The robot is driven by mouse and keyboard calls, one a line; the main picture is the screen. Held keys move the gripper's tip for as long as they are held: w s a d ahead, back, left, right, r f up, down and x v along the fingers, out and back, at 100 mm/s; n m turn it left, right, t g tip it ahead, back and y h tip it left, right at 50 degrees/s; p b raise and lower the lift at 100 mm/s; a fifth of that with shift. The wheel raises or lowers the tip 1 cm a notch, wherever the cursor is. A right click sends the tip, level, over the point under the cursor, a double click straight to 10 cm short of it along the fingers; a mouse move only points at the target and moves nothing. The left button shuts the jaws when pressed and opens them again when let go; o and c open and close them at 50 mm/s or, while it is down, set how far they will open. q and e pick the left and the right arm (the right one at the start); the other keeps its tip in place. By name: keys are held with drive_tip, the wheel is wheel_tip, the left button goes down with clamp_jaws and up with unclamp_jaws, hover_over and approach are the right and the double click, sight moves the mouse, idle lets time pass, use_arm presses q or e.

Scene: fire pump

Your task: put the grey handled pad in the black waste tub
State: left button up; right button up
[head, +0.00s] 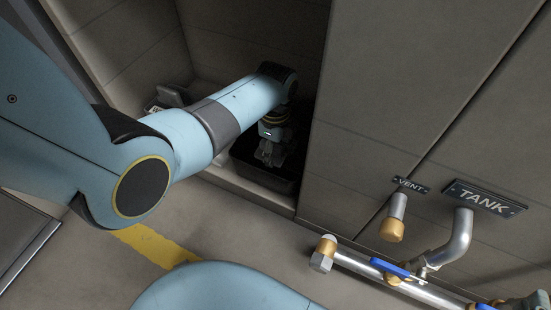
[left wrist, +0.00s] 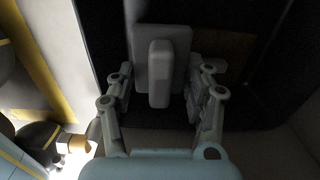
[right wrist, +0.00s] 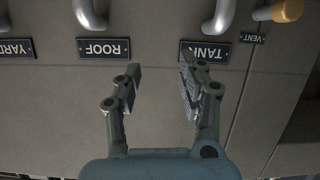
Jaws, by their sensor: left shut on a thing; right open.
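The grey handled pad (left wrist: 180,40) shows in the left wrist view, a flat plate with an upright handle bar. It lies between the fingers of my left gripper (left wrist: 160,90), which is shut on it. In the head view my left gripper (head: 270,155) points down over the black waste tub (head: 262,178), in the recess beside the wall panel. The pad cannot be made out there. The tub's dark inside (left wrist: 255,100) lies behind the pad in the left wrist view. My right gripper (right wrist: 160,85) is open and empty before the wall panel with pipes.
A grey object with a label (head: 170,97) stands in the recess left of the tub, partly behind my left arm. A silver pipe with a blue lever (head: 390,268) and the TANK pipe (head: 462,240) stick out at right. A yellow stripe (head: 155,245) marks the floor.

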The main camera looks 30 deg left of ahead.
sight(275, 158)
use_arm(q)
drive_tip(key=shift+f, duration=0.15)
wheel_tip(275, 158, down, 2)
drive_tip(key=shift+b, duration=0.75)
drive_tip(key=shift+f+b, duration=0.55)
drive_tip(key=shift+f, duration=0.15)
use_arm(e)
drive_tip(key=w+a+r+n+t+y, duration=0.1)
drive_tip(key=w+r+t, duration=0.2)
drive_tip(key=r, duration=0.5)
drive_tip(key=w+a+r+n+t+y, duration=0.1)
drive_tip(key=w+r+t, duration=0.2)
drive_tip(key=r+t, duration=0.2)
drive_tip(key=shift+w+r+y, duration=0.3)
drive_tip(key=shift+w+r, duration=0.1)
drive_tip(key=shift+r, duration=1.5)
use_arm(q)
drive_tip(key=shift+f, duration=0.1)
use_arm(e)
drive_tip(key=shift+r, duration=0.2)
use_arm(q)
drive_tip(key=shift+f, duration=0.5)
use_arm(e)
drive_tip(key=shift+s+a+r+n+t+y, duration=0.1)
drive_tip(key=shift+r+n+t+y, duration=0.2)
drive_tip(key=shift+r+t, duration=0.5)
drive_tip(key=shift+r, duration=0.3)
use_arm(q)
drive_tip(key=o, duration=1)
